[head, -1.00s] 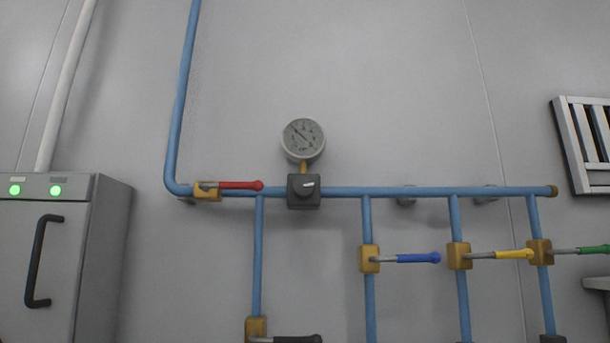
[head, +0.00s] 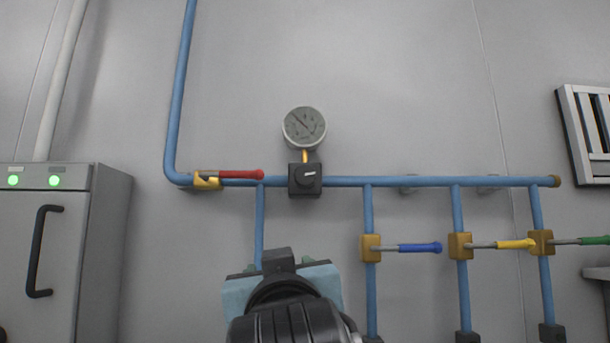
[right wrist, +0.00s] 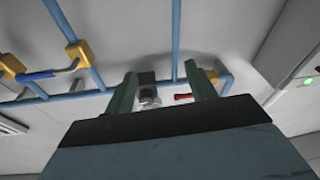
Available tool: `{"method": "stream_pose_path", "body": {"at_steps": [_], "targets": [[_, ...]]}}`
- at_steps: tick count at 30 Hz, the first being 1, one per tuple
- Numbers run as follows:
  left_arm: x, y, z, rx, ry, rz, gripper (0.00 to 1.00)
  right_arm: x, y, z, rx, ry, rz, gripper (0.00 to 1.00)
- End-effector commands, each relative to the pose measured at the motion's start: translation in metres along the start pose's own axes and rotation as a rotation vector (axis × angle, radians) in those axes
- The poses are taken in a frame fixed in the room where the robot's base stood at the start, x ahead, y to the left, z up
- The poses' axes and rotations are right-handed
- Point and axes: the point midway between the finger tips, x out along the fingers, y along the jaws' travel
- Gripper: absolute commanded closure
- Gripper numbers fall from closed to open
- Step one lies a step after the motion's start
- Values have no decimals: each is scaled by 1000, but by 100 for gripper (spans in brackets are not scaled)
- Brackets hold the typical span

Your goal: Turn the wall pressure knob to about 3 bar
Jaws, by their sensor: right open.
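The pressure knob (head: 306,176) is a dark round dial with a light mark on a black square block on the blue pipe. The mark lies near horizontal, pointing right. The round white gauge (head: 304,127) stands above it, its needle pointing to the upper left; its numbers are too small to read. My right gripper (right wrist: 161,70) is open and empty. In the right wrist view the black knob block (right wrist: 147,78) appears between its fingers, apart from them. My left gripper is not in view.
A red-handled valve (head: 235,174) sits left of the knob on the same pipe. Blue (head: 418,248), yellow (head: 515,244) and green (head: 592,240) valve handles stick out lower right. A grey cabinet (head: 60,250) stands at the left. The wall above the pipe is mostly clear.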

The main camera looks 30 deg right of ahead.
Motion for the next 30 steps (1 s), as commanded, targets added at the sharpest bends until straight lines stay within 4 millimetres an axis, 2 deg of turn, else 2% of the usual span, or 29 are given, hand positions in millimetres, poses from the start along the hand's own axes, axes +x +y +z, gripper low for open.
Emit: {"method": "stream_pose_path", "body": {"at_steps": [1,3,6,9,12,17,24,30], "targets": [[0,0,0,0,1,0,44,-7,10,-27,26,53,30,44],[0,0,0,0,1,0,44,-17,21,-52,55,105,65,44],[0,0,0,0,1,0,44,-28,33,-77,86,158,101,44],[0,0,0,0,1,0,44,-34,40,-90,103,186,121,44],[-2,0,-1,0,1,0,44,-32,43,-96,108,193,130,44],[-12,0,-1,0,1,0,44,-11,46,-101,104,191,132,44],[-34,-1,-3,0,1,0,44,40,54,-111,103,189,132,44],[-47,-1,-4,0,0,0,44,74,58,-117,105,191,130,44]]}}
